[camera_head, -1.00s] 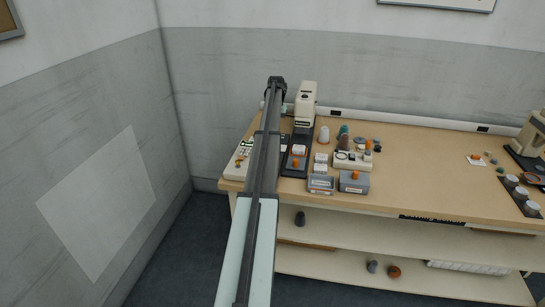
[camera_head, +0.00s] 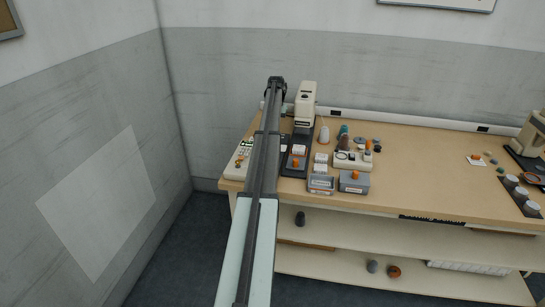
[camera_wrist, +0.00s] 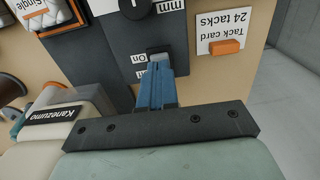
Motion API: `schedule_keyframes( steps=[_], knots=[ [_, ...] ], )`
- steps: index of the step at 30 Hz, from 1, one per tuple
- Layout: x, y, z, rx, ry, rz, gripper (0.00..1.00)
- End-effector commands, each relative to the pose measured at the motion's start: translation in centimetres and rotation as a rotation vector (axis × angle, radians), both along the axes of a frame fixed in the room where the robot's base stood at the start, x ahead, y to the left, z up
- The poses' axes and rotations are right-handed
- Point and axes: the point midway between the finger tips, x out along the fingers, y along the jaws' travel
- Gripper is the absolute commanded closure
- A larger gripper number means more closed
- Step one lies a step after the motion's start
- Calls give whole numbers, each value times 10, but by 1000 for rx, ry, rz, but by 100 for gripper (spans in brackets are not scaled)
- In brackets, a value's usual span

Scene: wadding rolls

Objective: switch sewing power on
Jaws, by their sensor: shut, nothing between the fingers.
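In the wrist view, a small grey switch (camera_wrist: 160,50) sits on a dark panel (camera_wrist: 98,62), beside small white "on" lettering. My gripper (camera_wrist: 158,68) has its blue fingers shut together, empty, with the tips at the near edge of the switch. The tips overlap it in the picture; I cannot tell whether they press it, and its position is partly hidden. A round black knob (camera_wrist: 134,8) marked "mm" is beyond the switch. In the head view, a cream sewing machine (camera_head: 305,102) on a dark base stands at the table's left end, partly behind my arm.
A tack card (camera_wrist: 222,24) with an orange piece lies beside the panel. A pale object labelled Kanezumo (camera_wrist: 58,116) is at the wrist view's left. Small boxes (camera_head: 354,181) and spools crowd the machine's right. The table's middle (camera_head: 425,175) is mostly clear.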

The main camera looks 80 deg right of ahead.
Motion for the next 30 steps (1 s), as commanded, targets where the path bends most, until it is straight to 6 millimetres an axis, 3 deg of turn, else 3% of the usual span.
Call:
schedule_keyframes(
  steps=[30],
  knots=[
    [0,0,-10,0,0,0,100]
  ],
)
